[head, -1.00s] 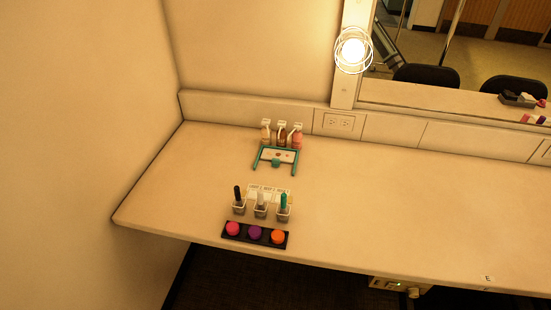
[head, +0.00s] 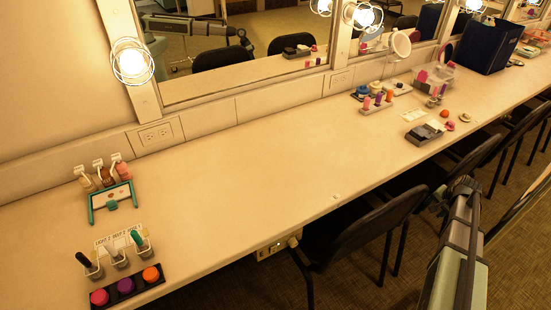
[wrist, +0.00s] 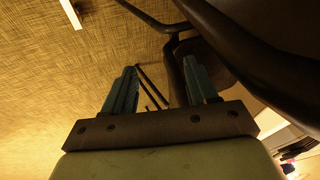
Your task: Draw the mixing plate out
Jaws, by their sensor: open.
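The mixing plate looks to be the small pale plate (head: 111,193) inside a teal frame (head: 91,206) on the counter at the left of the head view. It lies flat just in front of several small bottles (head: 105,174). My gripper (wrist: 161,88) shows in the wrist view with its two teal fingers apart and nothing between them. It is over the floor by a dark chair, away from the plate. The plate is not in the wrist view. My arm shows at the lower right of the head view; the gripper itself is not clear there.
Cups with brushes (head: 116,257) and a black strip of coloured pots (head: 126,286) stand in front of the plate. The counter's middle (head: 260,160) is clear. Dark chairs (head: 365,225) stand along the front edge, near my arm. A mirror (head: 235,50) runs behind.

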